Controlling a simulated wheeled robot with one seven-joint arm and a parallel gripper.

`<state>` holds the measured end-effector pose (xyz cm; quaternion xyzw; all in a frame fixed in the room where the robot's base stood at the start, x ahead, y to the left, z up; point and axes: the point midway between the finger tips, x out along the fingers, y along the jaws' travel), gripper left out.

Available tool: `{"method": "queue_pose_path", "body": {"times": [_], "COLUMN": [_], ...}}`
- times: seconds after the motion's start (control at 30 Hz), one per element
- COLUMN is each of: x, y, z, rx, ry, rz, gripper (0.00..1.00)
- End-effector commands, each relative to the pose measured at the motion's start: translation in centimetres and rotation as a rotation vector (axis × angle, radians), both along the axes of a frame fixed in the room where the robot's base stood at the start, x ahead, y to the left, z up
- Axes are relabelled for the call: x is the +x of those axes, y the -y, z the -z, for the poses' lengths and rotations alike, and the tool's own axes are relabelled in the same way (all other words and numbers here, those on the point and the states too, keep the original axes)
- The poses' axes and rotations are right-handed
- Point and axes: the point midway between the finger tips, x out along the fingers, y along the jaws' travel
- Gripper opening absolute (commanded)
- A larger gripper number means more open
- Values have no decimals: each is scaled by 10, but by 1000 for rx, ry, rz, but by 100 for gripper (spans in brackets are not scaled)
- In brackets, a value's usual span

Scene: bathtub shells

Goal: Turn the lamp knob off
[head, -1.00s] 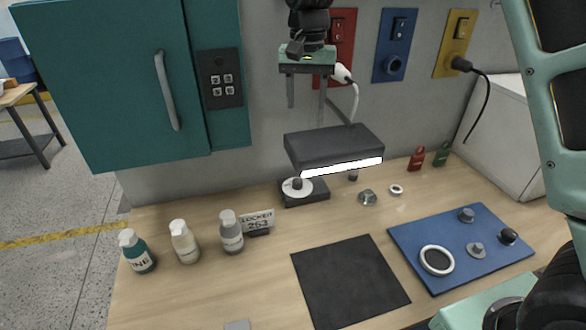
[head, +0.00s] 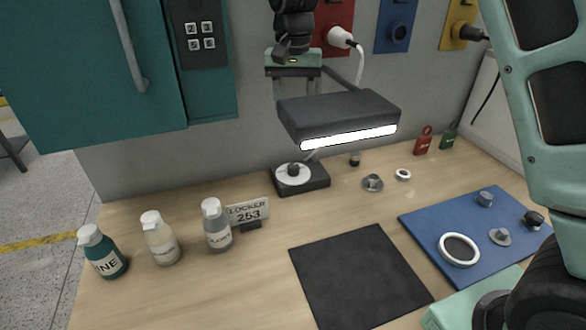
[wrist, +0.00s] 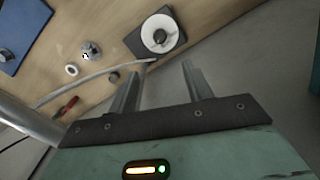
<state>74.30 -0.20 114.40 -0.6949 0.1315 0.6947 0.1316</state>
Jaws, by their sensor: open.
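The lamp (head: 338,112) has a dark head with a lit white strip along its front edge. Its dark base (head: 318,178) stands on the bench and carries a white dial with a dark round knob (head: 293,170). My gripper (wrist: 160,80) is open and empty, apart from the knob. In the head view my gripper (head: 294,70) hangs above and behind the lamp head, which hides its fingertips.
A teal cabinet (head: 75,70) hangs at left. Several bottles (head: 160,238) and a "LOCKER 253" sign (head: 248,213) stand left of the lamp. A black mat (head: 355,275) and a blue mat (head: 420,215) with small parts lie in front and right. A white plug and cord (head: 341,37) hang behind the lamp.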

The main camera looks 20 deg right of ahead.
Motion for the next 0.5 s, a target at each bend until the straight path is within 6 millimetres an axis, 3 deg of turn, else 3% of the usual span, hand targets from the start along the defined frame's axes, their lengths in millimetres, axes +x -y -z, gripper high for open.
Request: {"method": "queue_pose_path", "body": {"times": [0.17,0.5], "x": [-1,-1], "y": [0,0], "z": [21,91], "rx": [-1,-1], "ry": [-5,-6], "rz": [0,1], "gripper": [50,50]}}
